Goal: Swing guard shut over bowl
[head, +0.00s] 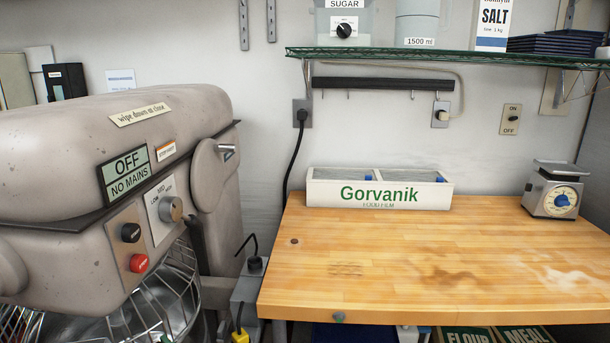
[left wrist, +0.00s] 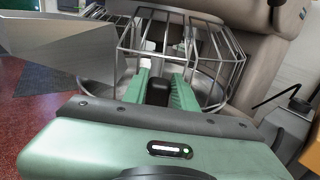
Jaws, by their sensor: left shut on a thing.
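The mixer's wire guard (head: 178,272) shows at the lower left of the head view, below the grey mixer head (head: 80,160). Part of the steel bowl (head: 85,328) shows beneath it, cut off by the picture's edge. In the left wrist view the guard's wire bars (left wrist: 215,48) curve around above the bowl. My left gripper (left wrist: 160,80) has its green fingers shut on a black handle (left wrist: 158,92) in front of the guard. The handle's join to the guard is hidden. My right gripper is in neither view.
A wooden worktop (head: 420,255) stands right of the mixer, mostly bare. On it are a Gorvanik film box (head: 380,190) and a small scale (head: 553,190). A power cord (head: 290,160) hangs between mixer and worktop. A flat grey metal piece (left wrist: 60,45) juts in at the wrist view's left.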

